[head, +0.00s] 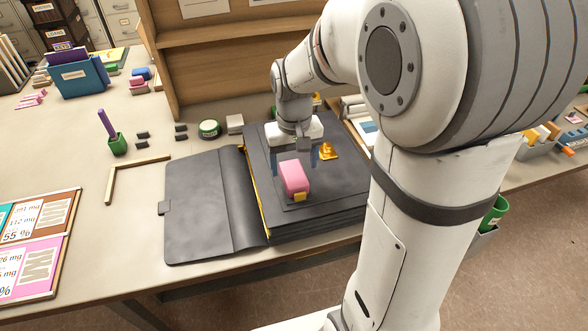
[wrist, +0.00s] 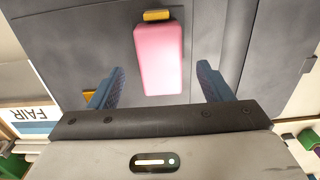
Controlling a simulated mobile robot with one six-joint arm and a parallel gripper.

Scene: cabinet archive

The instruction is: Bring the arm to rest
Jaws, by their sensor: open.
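My gripper (head: 296,160) is open and empty above a dark grey open binder or folder (head: 205,205). Its two blue-grey fingers also show in the wrist view (wrist: 160,90), spread apart. A pink block (head: 294,177) with a yellow end lies on the folder's right part. In the wrist view the pink block (wrist: 159,60) shows beyond and between the fingertips, with no visible grip on it. My arm reaches in from the right and hides part of the table behind it.
A small yellow object (head: 328,151) sits on the folder right of my gripper. A green cup (head: 117,144) with a purple stick, a wooden corner piece (head: 132,172) and a green round tin (head: 209,129) stand left. A wooden shelf (head: 215,70) rises behind. Printed boards (head: 38,235) lie front left.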

